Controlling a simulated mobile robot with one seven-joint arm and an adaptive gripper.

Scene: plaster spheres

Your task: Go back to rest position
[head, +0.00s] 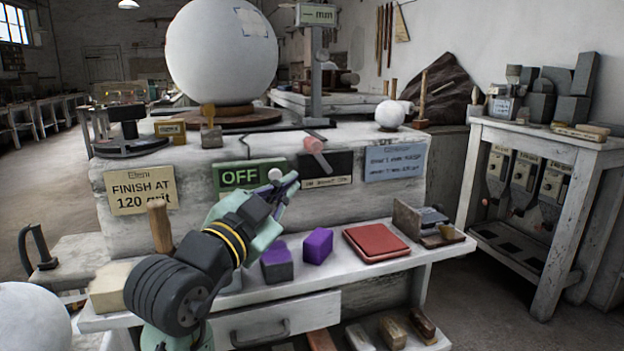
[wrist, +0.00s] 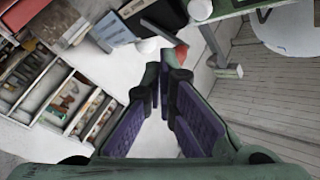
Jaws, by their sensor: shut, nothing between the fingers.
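My gripper (head: 284,184) is in the middle of the head view, raised above the front shelf and in front of the green OFF sign (head: 240,174). Its fingers are closed together and hold nothing. In the wrist view the fingers (wrist: 165,75) meet at their tips with no object between them. A small white ball-shaped knob (head: 275,174) shows right behind the fingertips in the head view; I cannot tell whether they touch it. My arm reaches up from the bottom of the head view.
The shelf (head: 400,262) holds purple-topped blocks (head: 318,246) and a red pad (head: 375,242) below my gripper. A big white sphere (head: 222,60) stands on the bench behind. A red-ended lever (head: 317,150) sticks out right of the sign. A side table (head: 540,140) stands at right.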

